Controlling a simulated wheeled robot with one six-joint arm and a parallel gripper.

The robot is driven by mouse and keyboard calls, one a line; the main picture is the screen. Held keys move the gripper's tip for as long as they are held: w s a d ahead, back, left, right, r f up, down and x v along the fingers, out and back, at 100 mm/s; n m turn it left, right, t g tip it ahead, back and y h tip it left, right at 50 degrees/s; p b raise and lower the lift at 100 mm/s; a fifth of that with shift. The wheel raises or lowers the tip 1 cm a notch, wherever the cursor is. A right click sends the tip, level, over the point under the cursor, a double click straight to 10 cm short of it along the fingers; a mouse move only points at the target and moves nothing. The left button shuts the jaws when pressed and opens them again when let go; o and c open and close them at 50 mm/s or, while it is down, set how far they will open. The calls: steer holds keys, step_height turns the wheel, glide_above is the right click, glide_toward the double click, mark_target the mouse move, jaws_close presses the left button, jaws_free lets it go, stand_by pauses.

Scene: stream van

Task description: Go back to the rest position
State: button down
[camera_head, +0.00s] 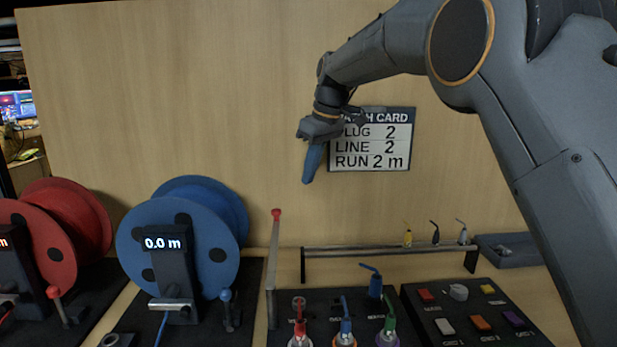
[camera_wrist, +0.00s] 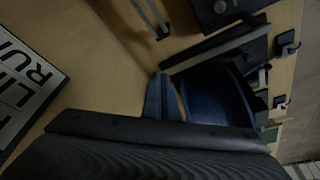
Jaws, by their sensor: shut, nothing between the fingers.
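My gripper (camera_head: 312,165) hangs in the air in the head view, in front of the wooden back panel and just left of the patch card (camera_head: 371,140). Its blue fingers point down and are closed together with nothing held. In the wrist view the closed fingertips (camera_wrist: 163,98) show near the middle, with the card (camera_wrist: 22,95) at the left edge. The card reads plug 2, line 2, run 2 m. My arm comes in from the upper right and bends above the bench.
Below stand a red reel (camera_head: 40,245), a blue reel (camera_head: 195,232) reading 0.0 m, and a thin red-tipped post (camera_head: 274,250). A rail (camera_head: 385,250) with small hooks, several coloured plugs (camera_head: 346,325), a button panel (camera_head: 475,318) and a grey tray (camera_head: 512,256) lie to the right.

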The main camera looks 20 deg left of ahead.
steer(key=s+d+f+m+h, duration=0.15)
steer(key=d+f, duration=0.25)
steer(key=d, duration=0.5)
steer(key=s+d+f+m, duration=0.2)
steer(key=d+f+m, duration=0.1)
steer(key=d, duration=0.6)
steer(key=s+d+f+m, duration=0.1)
steer(key=d+f+m, duration=0.25)
steer(key=d, duration=0.45)
steer(key=s+d+f+m+h, duration=0.1)
steer(key=s+d+f+m, duration=0.2)
steer(key=s+d+f, duration=0.3)
steer(key=s+d+f+m+h, duration=0.1)
steer(key=s+d+f+m, duration=0.2)
steer(key=s+d, duration=1.1)
steer(key=s+f, duration=0.3)
steer(key=s, duration=0.2)
steer(key=shift+m, duration=0.4)
steer(key=shift+r+g, duration=0.1)
steer(key=shift+g, duration=0.2)
